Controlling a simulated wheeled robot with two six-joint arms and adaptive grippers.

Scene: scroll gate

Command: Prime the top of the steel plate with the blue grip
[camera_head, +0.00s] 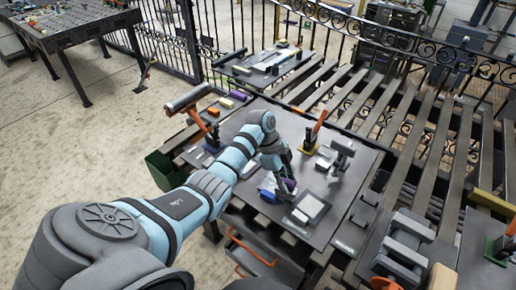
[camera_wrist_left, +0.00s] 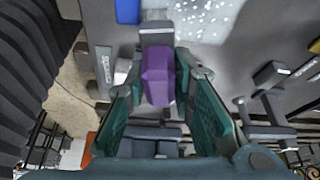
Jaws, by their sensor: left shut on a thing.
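My left gripper (camera_head: 285,186) is low over the dark worktable. In the left wrist view its teal fingers (camera_wrist_left: 158,95) are shut on a purple grip (camera_wrist_left: 157,75). The purple also shows in the head view (camera_head: 290,185). A grey head (camera_wrist_left: 156,28) shows beyond the grip, beside or over the edge of a pale, white-speckled plate (camera_wrist_left: 205,18); I cannot tell if they touch. In the head view a grey plate with a pale border (camera_head: 312,206) lies right of the gripper. A blue piece (camera_head: 267,193) lies left of the gripper; blue also shows in the wrist view (camera_wrist_left: 127,10).
An orange-handled tool (camera_head: 314,130) stands at the table's back, with a grey clamp-like tool (camera_head: 341,153) beside it. A pale block (camera_head: 299,216) lies near the front edge. A slatted rack (camera_head: 400,125) is behind, and a green bin (camera_head: 160,170) is at left.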

